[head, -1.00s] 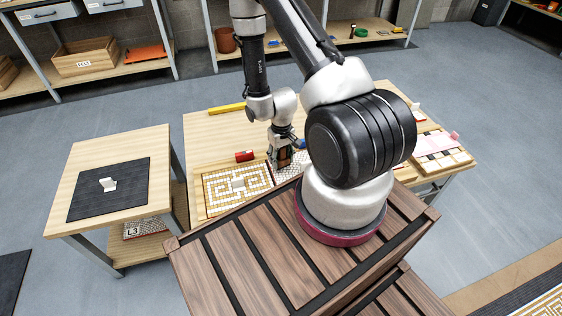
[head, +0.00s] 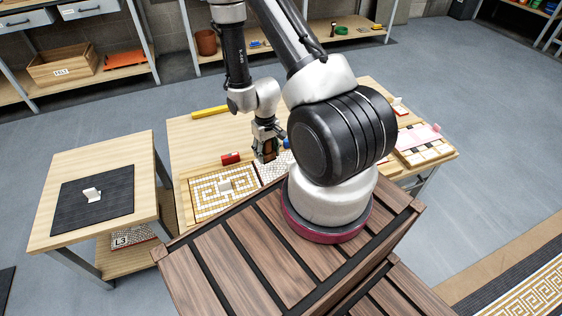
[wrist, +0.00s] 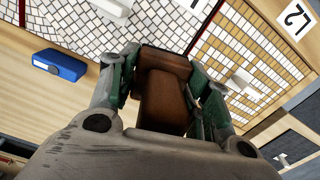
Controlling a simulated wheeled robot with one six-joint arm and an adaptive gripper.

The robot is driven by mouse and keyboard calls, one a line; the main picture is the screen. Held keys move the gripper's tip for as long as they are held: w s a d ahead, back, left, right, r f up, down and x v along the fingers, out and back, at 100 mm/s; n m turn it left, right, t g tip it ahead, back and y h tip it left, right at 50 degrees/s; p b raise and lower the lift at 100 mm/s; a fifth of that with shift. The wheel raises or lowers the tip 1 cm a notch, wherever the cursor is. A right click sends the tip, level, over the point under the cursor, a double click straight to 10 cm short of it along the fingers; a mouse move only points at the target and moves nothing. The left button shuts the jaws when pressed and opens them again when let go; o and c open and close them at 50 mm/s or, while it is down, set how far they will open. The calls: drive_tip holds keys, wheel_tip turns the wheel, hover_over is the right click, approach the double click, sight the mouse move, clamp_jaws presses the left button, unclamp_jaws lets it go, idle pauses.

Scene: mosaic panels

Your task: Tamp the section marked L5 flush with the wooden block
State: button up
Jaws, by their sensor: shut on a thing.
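My gripper (head: 265,157) is shut on the brown wooden block (wrist: 165,88), which fills the space between the fingers in the wrist view. The gripper hangs over the workbench near the border between two mosaic sections. One is a white, grey-jointed section (wrist: 100,38), also in the head view (head: 283,166). The other is a gold and white section (wrist: 231,58), with a label L2 beside it in the wrist view; it has a key pattern in the head view (head: 205,196). I cannot read an L5 label. Whether the block touches the tiles cannot be told.
A blue object (wrist: 60,64) lies beside the white section. A red object (head: 231,158) and a yellow bar (head: 210,111) lie on the bench. White handles stand on the sections. A side table (head: 60,232) with a dark mat (head: 115,190) stands left; a panel marked L3 is below.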

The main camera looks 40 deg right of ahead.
sight(268, 170)
drive_tip(key=shift+f, duration=0.15)
drive_tip(key=shift+f, duration=2.85)
drive_tip(key=shift+f, duration=0.6)
drive_tip(key=shift+r, duration=3.55)
drive_tip(key=shift+s, duration=0.1)
